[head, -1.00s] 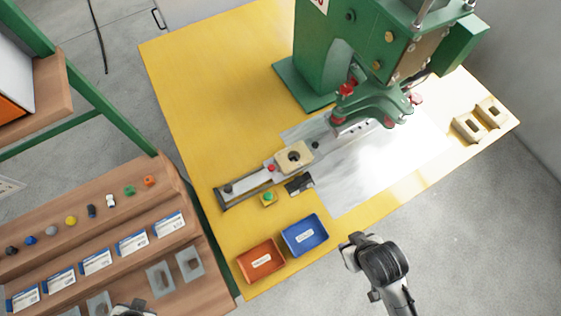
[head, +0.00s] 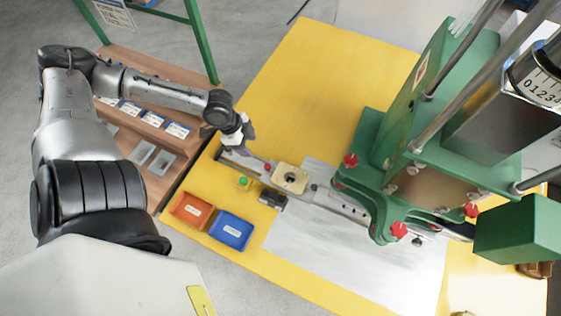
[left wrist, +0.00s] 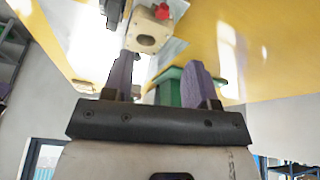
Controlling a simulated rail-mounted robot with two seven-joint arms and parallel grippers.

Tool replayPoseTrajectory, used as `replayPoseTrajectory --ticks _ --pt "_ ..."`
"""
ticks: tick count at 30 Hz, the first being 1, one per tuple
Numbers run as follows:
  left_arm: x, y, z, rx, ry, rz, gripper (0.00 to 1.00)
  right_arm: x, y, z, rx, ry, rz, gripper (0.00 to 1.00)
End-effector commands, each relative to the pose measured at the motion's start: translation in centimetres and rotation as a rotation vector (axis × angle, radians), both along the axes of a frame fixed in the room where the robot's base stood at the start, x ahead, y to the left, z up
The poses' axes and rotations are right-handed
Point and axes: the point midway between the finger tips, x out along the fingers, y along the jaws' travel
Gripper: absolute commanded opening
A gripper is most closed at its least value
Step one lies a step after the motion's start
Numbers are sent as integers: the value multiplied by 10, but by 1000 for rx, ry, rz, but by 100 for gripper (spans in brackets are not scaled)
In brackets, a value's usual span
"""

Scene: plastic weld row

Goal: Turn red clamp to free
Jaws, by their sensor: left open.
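A small red clamp knob (head: 267,167) sits on the slide fixture (head: 325,202), just left of the beige block (head: 290,179) with a dark round hole. In the left wrist view, a red knob (left wrist: 162,12) shows at the top beside the beige block (left wrist: 148,33). My left gripper (head: 247,135) hangs over the fixture's left end, up and left of the knob, and touches nothing that I can make out. In the left wrist view its two purple fingers (left wrist: 160,80) stand wide apart with nothing gripped. My right gripper is out of view.
The green press (head: 400,150) with several other red knobs stands over the fixture's right end. A green button (head: 243,182), an orange tray (head: 191,211) and a blue tray (head: 232,231) lie in front of the fixture. The yellow table (head: 310,80) behind it is clear.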

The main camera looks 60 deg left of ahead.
Motion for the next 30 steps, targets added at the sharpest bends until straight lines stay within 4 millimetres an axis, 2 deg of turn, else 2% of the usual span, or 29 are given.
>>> replayPoseTrajectory --ticks 4,8,18,30 --pt "7 -4 -2 -9 -49 -33 53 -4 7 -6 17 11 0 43" --pt "9 -6 -13 -5 -51 -44 53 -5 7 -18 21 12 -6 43" --pt "22 -19 -57 -5 -52 -42 53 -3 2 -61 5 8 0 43" --pt "36 -35 -106 -5 -49 -42 53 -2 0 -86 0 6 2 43"
